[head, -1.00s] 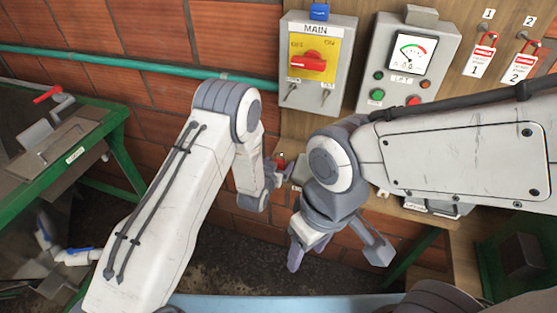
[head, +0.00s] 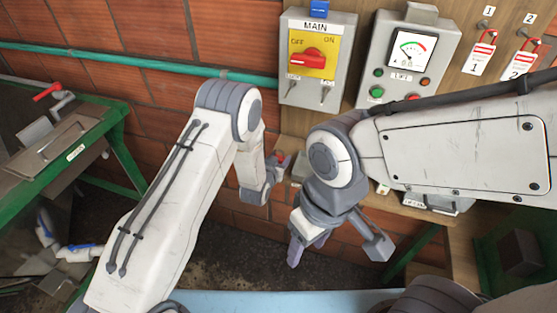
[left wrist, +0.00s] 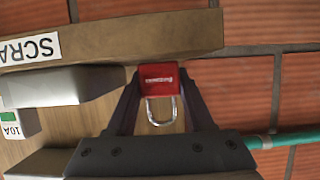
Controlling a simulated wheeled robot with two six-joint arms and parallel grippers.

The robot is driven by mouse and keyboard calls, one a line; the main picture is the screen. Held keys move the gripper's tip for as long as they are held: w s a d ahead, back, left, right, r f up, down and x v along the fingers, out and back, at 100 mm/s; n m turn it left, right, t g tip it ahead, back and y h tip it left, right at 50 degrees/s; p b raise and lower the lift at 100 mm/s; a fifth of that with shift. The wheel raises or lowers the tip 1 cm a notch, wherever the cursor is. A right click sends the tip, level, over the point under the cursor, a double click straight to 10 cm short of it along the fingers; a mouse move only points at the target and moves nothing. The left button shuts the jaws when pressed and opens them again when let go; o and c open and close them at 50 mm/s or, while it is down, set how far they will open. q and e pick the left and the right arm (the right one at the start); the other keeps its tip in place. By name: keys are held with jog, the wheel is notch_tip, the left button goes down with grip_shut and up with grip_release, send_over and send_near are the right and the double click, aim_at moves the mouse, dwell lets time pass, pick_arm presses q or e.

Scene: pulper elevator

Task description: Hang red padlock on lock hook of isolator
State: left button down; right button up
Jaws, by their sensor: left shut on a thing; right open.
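The red padlock (left wrist: 158,75) is held between the fingers of my left gripper (left wrist: 160,88), its metal shackle pointing towards the wrist camera. In the head view the left gripper (head: 277,166) is below the isolator (head: 317,57), and only a little red of the padlock (head: 283,158) shows. The isolator is a grey box marked MAIN, with a yellow plate and a red handle (head: 307,58). Two small metal parts stick out below the plate, at left (head: 293,88) and right (head: 325,92); I cannot tell which is the lock hook. My right gripper (head: 336,246) is open and empty, lower down.
A grey meter box (head: 394,60) with buttons is right of the isolator. A teal pipe (head: 150,68) crosses the brick wall. A wooden edge marked SCRA (left wrist: 120,38) is close to the left gripper.

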pick_arm(q)
jog(key=shift+r+b, duration=0.3)
jog(key=shift+r, duration=0.25)
notch_tip(320, 180, up, 2)
jog(key=shift+r+b, duration=0.15)
jog(key=shift+b, duration=0.5)
jog(key=s+d+r+b, duration=0.45)
jog(key=s+r, duration=0.25)
jog(key=s, duration=0.3)
jog(key=n+y, duration=0.2)
jog(key=y, duration=0.1)
send_near(280, 156)
jog(key=w+a+r, duration=0.2)
jog(key=a+r, duration=0.2)
jog(key=a, duration=0.4)
jog(key=s+a+f+n+y, duration=0.1)
jog(key=a, duration=0.9)
jog(key=shift+n+t+b, duration=0.3)
jog(key=shift+b, duration=0.15)
jog(key=shift+s, duration=0.1)
